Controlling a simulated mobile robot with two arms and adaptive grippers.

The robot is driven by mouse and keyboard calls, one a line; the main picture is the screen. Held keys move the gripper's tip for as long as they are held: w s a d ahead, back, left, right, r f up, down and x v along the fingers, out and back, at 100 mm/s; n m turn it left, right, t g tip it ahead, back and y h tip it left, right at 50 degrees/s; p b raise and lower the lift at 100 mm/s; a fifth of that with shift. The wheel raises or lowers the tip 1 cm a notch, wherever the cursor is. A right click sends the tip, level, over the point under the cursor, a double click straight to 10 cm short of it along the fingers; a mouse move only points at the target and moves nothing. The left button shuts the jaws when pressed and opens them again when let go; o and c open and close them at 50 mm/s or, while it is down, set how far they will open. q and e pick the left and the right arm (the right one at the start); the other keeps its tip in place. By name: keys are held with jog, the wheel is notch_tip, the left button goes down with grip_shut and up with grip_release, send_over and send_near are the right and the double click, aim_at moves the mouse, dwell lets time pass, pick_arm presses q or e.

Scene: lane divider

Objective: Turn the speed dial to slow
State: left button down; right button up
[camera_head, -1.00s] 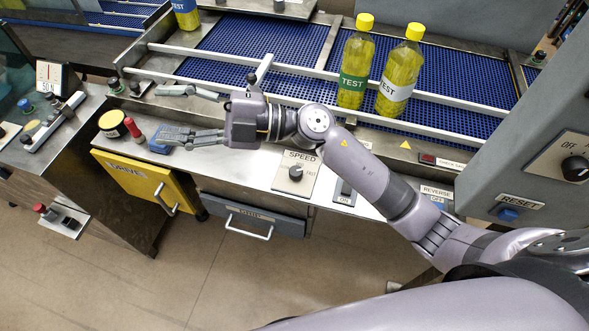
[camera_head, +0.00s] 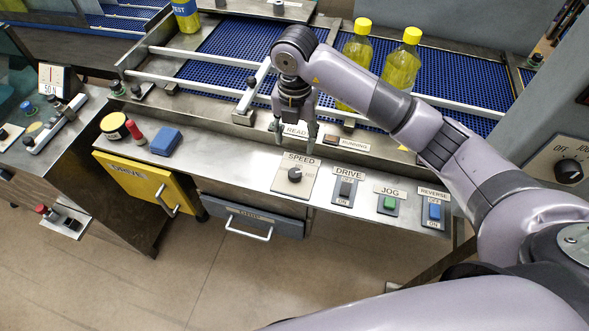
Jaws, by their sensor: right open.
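The speed dial (camera_head: 294,174) is a small black knob on a light plate marked SPEED, on the metal front ledge of the conveyor. The plate's other lettering is too small to read clearly. My right gripper (camera_head: 294,140) points down just behind the dial, above the READY label, with its fingers apart and empty. It does not touch the dial. My left gripper is not in view.
To the right of the dial are the DRIVE switch (camera_head: 346,188), green JOG button (camera_head: 389,203) and blue REVERSE switch (camera_head: 434,212). A blue block (camera_head: 166,141) lies left on the ledge. Two yellow bottles (camera_head: 402,65) stand on the blue belt behind my arm.

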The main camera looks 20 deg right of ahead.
aim_at(295, 173)
notch_tip(295, 173, down, 13)
jog(key=p, duration=0.3)
jog(key=shift+f+p, duration=0.1)
jog(key=shift+p, duration=0.3)
jog(key=shift+f, duration=0.65)
jog(key=shift+c, duration=0.3)
jog(key=c, duration=1.1)
